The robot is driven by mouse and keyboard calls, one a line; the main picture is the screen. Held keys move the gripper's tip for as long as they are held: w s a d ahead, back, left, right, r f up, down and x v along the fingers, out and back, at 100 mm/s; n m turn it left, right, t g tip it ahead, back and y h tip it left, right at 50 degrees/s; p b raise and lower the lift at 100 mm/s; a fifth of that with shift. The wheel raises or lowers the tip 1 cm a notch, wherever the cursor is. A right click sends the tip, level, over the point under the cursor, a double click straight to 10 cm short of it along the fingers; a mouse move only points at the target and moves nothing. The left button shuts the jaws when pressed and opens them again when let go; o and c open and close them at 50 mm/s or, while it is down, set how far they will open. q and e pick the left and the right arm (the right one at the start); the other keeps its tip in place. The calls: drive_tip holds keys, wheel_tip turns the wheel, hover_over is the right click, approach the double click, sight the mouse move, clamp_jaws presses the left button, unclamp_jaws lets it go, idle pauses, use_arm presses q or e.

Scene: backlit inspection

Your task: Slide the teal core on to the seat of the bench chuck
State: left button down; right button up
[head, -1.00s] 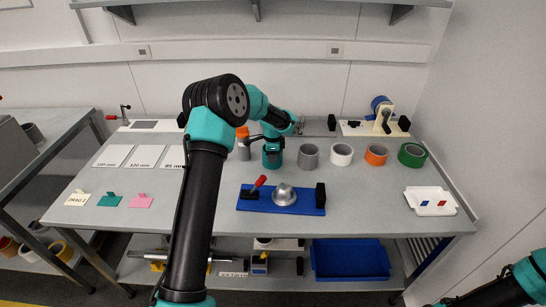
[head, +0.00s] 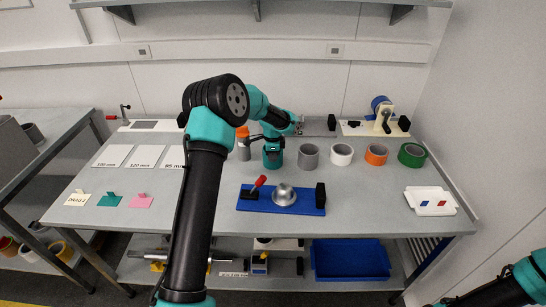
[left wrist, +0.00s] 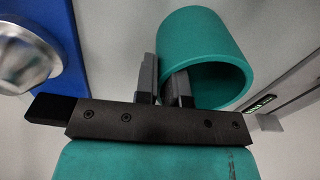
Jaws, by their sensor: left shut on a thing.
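The teal core (left wrist: 205,50) is a hollow ring in the left wrist view. My left gripper (left wrist: 163,82) is shut on its wall, with one finger inside the ring and one outside. In the head view my left gripper (head: 272,162) is over the table behind the bench chuck, and I cannot make out the core apart from the teal wrist. The bench chuck is a blue base (head: 300,208) with a round silver seat (head: 284,194), a red-handled clamp and a black block. The seat (left wrist: 25,55) also shows in the left wrist view, apart from the core. My right gripper is out of view.
Grey (head: 308,156), white (head: 342,154), orange (head: 376,155) and green (head: 412,155) rolls stand right of my left gripper. A white tray (head: 431,192) lies at the right edge. Small tags lie at the left front. The table around the chuck is mostly clear.

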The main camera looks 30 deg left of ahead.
use_arm(q)
drive_tip(key=shift+r, duration=0.1)
drive_tip(key=shift+r, duration=2.95)
drive_tip(key=c, duration=1.7)
unclamp_jaws()
clamp_jaws()
